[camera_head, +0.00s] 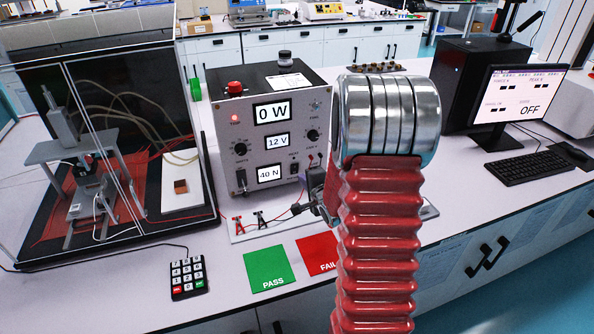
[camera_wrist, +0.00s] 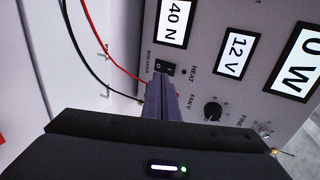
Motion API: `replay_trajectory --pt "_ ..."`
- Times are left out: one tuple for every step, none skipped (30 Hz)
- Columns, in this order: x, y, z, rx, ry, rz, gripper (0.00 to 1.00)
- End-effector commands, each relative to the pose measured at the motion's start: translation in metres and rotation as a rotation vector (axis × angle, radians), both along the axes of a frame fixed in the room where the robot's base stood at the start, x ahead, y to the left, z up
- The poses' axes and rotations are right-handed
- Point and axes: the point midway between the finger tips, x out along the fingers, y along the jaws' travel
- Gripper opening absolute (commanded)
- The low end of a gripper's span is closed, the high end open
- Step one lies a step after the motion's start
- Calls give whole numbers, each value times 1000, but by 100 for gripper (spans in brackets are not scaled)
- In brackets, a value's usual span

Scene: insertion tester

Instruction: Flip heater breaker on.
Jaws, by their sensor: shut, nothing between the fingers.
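The heater breaker is a small black rocker switch (camera_wrist: 166,68) on the front panel of the grey control box, between the labels BREAKER and HEAT in the wrist view. In the head view the breaker (camera_head: 295,168) sits right of the 40 N display. My gripper (camera_wrist: 160,84) is shut and empty, its fingertips just in front of the breaker in the wrist view; I cannot tell if they touch it. In the head view my gripper (camera_head: 301,208) is low before the box, partly hidden by my arm. The box's display (camera_head: 272,112) reads 0 W.
Red and black leads (camera_wrist: 92,55) hang beside the panel in the wrist view. A glass-sided test chamber (camera_head: 105,130) stands left of the control box. A keypad (camera_head: 188,277), a green PASS card (camera_head: 268,267) and a red FAIL card (camera_head: 318,253) lie in front. A monitor (camera_head: 518,98) reads OFF.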

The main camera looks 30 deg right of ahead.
Motion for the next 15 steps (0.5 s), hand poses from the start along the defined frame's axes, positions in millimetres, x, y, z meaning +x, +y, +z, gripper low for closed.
replay_trajectory --pt "7 -2 -3 -1 0 1 0" --pt "10 -2 -5 0 1 1 0" --pt "15 -4 -7 1 1 1 0" --pt "18 -5 -8 0 0 1 0" --pt "21 -5 -10 0 0 1 0" --pt "28 -7 -8 -1 -3 1 0" --pt "32 -8 -7 -1 -2 1 0" --pt "36 -9 -6 -1 -2 1 0" --pt "41 -10 -5 0 -2 1 0" --pt "44 -11 -4 0 -2 1 0" --pt "47 -12 -4 -1 -2 0 0" --pt "50 -13 -4 0 -1 0 0" --pt "52 -14 -3 0 -1 0 0" --pt "54 -14 -3 0 -1 0 0" --pt "56 -15 -3 0 -1 0 0"
